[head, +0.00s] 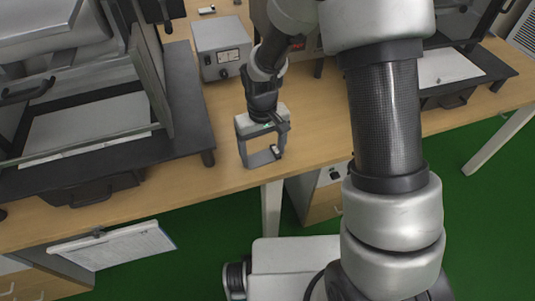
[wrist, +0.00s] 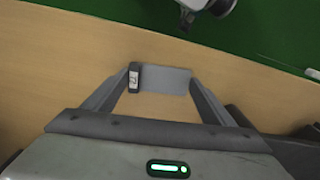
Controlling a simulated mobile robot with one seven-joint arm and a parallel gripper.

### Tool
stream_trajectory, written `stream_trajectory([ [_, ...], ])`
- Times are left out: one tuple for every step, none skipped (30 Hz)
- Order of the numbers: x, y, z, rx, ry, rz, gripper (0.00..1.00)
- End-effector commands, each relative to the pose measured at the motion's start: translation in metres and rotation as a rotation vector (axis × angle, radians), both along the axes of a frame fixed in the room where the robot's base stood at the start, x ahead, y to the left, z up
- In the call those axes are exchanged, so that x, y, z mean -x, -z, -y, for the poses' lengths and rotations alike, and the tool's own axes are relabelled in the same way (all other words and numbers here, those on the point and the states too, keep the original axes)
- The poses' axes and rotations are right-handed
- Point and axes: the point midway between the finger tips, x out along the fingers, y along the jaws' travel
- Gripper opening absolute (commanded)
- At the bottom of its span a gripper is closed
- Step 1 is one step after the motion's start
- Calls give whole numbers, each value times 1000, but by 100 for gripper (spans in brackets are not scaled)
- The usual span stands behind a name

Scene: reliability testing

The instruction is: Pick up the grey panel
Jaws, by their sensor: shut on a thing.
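The grey panel (head: 262,159) is a flat, narrow grey piece spanning the space between my gripper's fingertips. In the wrist view the grey panel (wrist: 168,80) reaches from one finger to the other, with a small dark block bearing a white label (wrist: 134,77) at its left end. My gripper (head: 263,155) points down over the wooden table near its front edge. In the wrist view my gripper (wrist: 164,82) is set wide and shut on the panel's ends. I cannot tell whether the panel touches the table.
The wooden table (head: 320,125) is clear to the right of my gripper. A dark-based enclosure (head: 190,120) stands at left, a grey box with a dial (head: 222,48) behind, another enclosure base (head: 480,62) at right. A clipboard (head: 115,245) hangs in front. The floor is green.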

Motion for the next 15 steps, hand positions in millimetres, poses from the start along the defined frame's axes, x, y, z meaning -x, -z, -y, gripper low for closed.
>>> stream_trajectory([
  [0, 0, 0, 0, 0, 0, 56],
  [0, 0, 0, 0, 0, 0, 56],
  [0, -1, 0, 0, 0, 0, 56],
  [0, -2, 0, 0, 0, 1, 56],
  [0, -4, 0, 0, 0, 1, 56],
  [-1, -8, 0, -1, 0, 2, 56],
  [-1, -12, 0, -1, 0, 3, 56],
  [-1, -17, 0, -1, 1, 4, 56],
  [-1, -24, 0, -1, 1, 4, 56],
  [-1, -30, 0, -1, 1, 4, 56],
  [-2, -36, 0, -1, 1, 5, 56],
  [-1, -45, 0, -1, 1, 5, 56],
  [-1, -52, 0, -1, 1, 5, 56],
  [-1, -58, 0, -1, 0, 5, 56],
  [-1, -66, 0, -1, 0, 4, 56],
])
